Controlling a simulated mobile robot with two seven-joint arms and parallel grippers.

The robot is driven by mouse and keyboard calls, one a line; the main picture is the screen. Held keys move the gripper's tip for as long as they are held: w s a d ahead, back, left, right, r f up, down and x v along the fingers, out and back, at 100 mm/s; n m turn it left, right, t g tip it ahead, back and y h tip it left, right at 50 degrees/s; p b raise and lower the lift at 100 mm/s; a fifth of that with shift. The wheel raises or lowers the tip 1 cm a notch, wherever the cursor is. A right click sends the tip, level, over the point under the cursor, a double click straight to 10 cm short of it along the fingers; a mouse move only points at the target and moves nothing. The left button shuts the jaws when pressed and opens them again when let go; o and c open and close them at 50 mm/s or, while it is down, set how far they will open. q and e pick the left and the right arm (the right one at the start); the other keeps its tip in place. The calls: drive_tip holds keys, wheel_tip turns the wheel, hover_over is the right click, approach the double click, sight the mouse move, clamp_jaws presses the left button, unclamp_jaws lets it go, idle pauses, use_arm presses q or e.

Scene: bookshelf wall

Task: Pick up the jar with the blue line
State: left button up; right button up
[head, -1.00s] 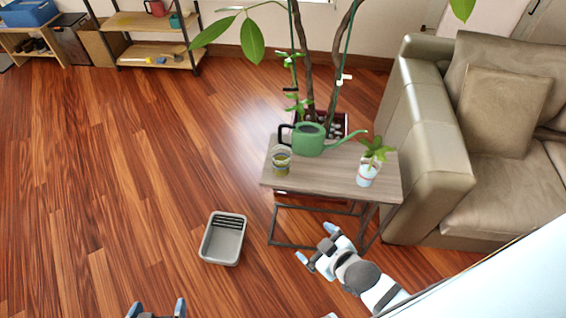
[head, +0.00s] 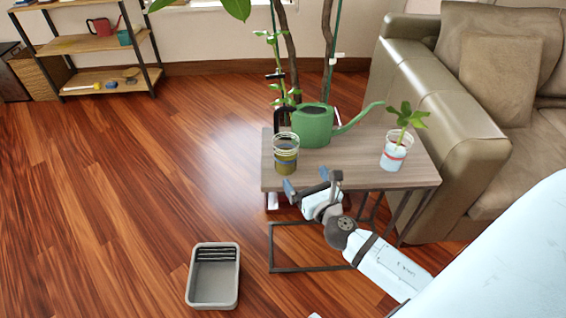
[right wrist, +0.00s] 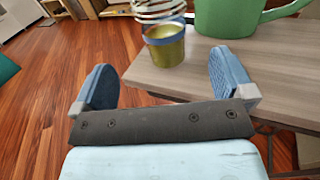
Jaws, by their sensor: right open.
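The jar with the blue line (head: 285,158) is clear glass with olive-green contents and stands upright at the left end of the small wooden table (head: 350,170). In the right wrist view the jar (right wrist: 165,42) shows its blue band above the olive part; its top is cut off. My right gripper (head: 312,183) is open at the table's front edge, on the near side of the jar. In the right wrist view the jar lies beyond the gap between the open fingers (right wrist: 163,68), apart from them. My left gripper is not in view.
A green watering can (head: 313,125) stands right behind the jar. A second jar with a red line and a plant cutting (head: 394,152) stands at the table's right. A sofa (head: 440,130) is to the right. A grey tray (head: 214,290) lies on the floor.

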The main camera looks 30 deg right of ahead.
sight(291, 157)
drive_tip(key=w, duration=0.2)
drive_tip(key=w+d, duration=0.1)
drive_tip(key=w, duration=0.5)
drive_tip(key=shift+d, duration=0.15)
drive_tip(key=w, duration=0.3)
drive_tip(key=shift+w+d+b, duration=0.35)
drive_tip(key=shift+w, duration=0.4)
drive_tip(key=shift+w+d, duration=0.1)
drive_tip(key=c, duration=0.9)
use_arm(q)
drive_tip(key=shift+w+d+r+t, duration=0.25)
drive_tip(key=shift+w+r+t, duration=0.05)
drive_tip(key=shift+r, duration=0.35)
use_arm(e)
drive_tip(key=shift+c, duration=0.2)
